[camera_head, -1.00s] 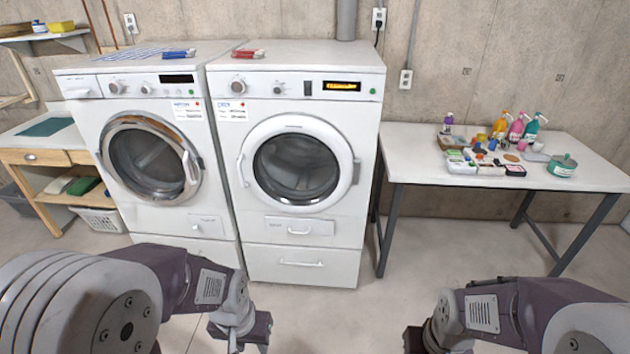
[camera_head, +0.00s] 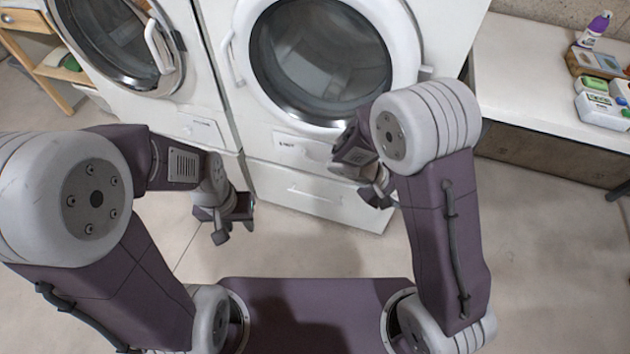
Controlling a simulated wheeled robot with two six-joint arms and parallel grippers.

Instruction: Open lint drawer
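The right white machine (camera_head: 215,45) has a round glass door. Below the door is a small labelled drawer front (camera_head: 285,143); its right part is hidden behind my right arm. It looks flush in the visible part. Which one is the lint drawer cannot be read. My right gripper (camera_head: 376,194) hangs in front of the right machine, its fingers partly hidden and too small to judge. My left gripper (camera_head: 234,226) is over the floor, left of the right machine, fingers apart and empty.
A wider bottom drawer (camera_head: 310,193) lies under the small one. A white table (camera_head: 520,90) with bottles and boxes stands at the right. A wooden shelf unit (camera_head: 35,50) is at the far left. The floor before the machines is clear.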

